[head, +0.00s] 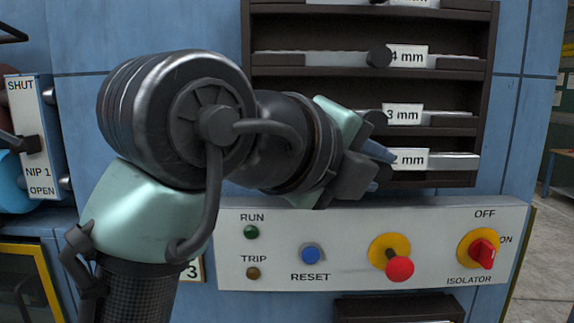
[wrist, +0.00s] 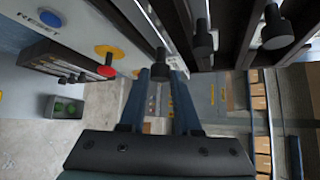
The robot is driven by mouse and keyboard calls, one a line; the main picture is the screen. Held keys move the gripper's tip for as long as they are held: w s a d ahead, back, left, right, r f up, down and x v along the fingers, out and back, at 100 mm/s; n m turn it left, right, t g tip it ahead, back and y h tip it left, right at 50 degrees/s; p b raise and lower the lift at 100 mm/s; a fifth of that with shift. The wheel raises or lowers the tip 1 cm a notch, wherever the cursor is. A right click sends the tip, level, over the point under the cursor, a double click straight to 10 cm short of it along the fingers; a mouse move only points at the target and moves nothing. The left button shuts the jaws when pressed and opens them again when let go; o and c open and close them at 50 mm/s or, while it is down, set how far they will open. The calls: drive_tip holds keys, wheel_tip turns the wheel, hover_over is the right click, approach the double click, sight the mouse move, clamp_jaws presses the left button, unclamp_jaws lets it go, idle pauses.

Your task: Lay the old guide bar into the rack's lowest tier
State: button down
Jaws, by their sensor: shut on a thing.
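The dark rack (head: 487,95) hangs on a blue panel in the head view, with tiers labelled 4 mm, 3 mm and 2 mm. A pale metal guide bar (head: 455,162) is at the lowest tier in view, labelled 2 mm. Its right end overlaps the rack's right upright; its left part is hidden behind my gripper (head: 383,166). In the wrist view my gripper (wrist: 161,76) has its blue fingers on either side of the bar's dark knob (wrist: 160,60), shut on it. I cannot tell whether the bar rests fully in the tier.
Bars with dark knobs (head: 379,56) lie in the tiers above. Open floor shows at the right.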

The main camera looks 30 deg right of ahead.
drive_tip(key=shift+w+d+p, duration=0.2)
drive_tip(key=shift+w+d, duration=0.2)
drive_tip(key=shift+w, duration=0.25)
drive_tip(key=shift+w+d+p, duration=0.15)
drive_tip(key=shift+w+d, duration=0.2)
drive_tip(key=shift+w, duration=0.25)
drive_tip(key=shift+f+b, duration=0.9)
drive_tip(key=shift+f, duration=0.1)
idle(0.4)
drive_tip(key=c, duration=0.5)
unclamp_jaws()
drive_tip(key=b+v, duration=0.5)
drive_tip(key=v, duration=0.8)
